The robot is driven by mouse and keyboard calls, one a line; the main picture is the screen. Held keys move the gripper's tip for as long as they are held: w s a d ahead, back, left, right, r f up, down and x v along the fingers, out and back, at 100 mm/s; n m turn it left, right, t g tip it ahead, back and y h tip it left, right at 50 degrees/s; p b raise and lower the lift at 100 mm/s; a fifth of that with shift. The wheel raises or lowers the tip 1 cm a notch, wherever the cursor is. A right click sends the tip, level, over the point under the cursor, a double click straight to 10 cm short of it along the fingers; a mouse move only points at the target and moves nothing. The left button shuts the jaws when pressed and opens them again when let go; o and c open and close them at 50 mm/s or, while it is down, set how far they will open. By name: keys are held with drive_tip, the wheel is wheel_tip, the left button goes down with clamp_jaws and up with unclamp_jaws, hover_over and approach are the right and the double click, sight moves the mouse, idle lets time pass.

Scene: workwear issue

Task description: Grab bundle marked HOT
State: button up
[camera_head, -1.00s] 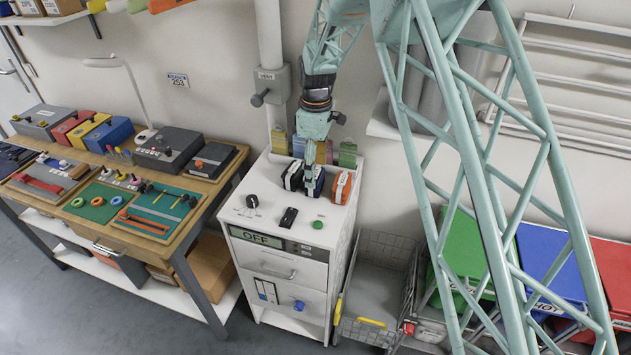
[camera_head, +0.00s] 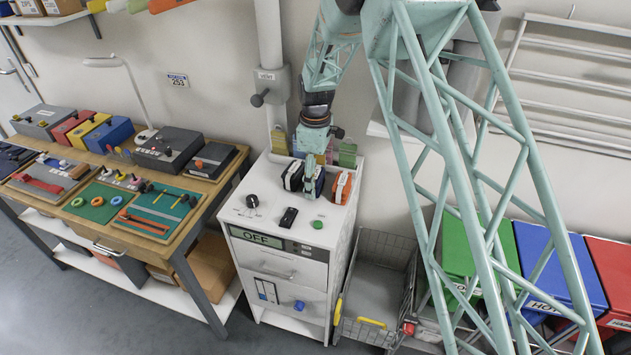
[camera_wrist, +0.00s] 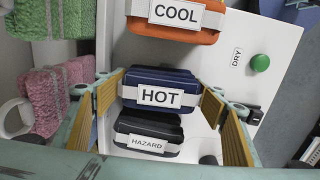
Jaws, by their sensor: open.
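The bundle marked HOT (camera_wrist: 160,97) is dark blue with a white band and label, standing on the white cabinet top. My gripper (camera_wrist: 163,92) is open, with its yellow-padded fingers on the left and right sides of the HOT bundle. Whether the pads touch it I cannot tell. In the head view my gripper (camera_head: 314,168) is over the HOT bundle (camera_head: 319,187) and partly hides it. An orange bundle marked COOL (camera_wrist: 172,22) is on one side of it. A black bundle marked HAZARD (camera_wrist: 148,132) is close on the other side.
The white cabinet (camera_head: 277,220) has a black knob, a green button (camera_head: 318,224) and an OFF display. Pink and green folded cloths (camera_wrist: 68,82) stand behind the bundles. A wire basket (camera_head: 378,285) is to the right. A workbench (camera_head: 182,232) is to the left.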

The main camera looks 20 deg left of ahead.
sight(316, 174)
drive_tip(key=shift+c, duration=0.7)
drive_tip(key=c, duration=0.4)
drive_tip(key=shift+c, duration=0.2)
drive_tip(key=shift+r, duration=0.15)
drive_tip(key=shift+r, duration=4.85)
drive_tip(key=shift+s, duration=0.15)
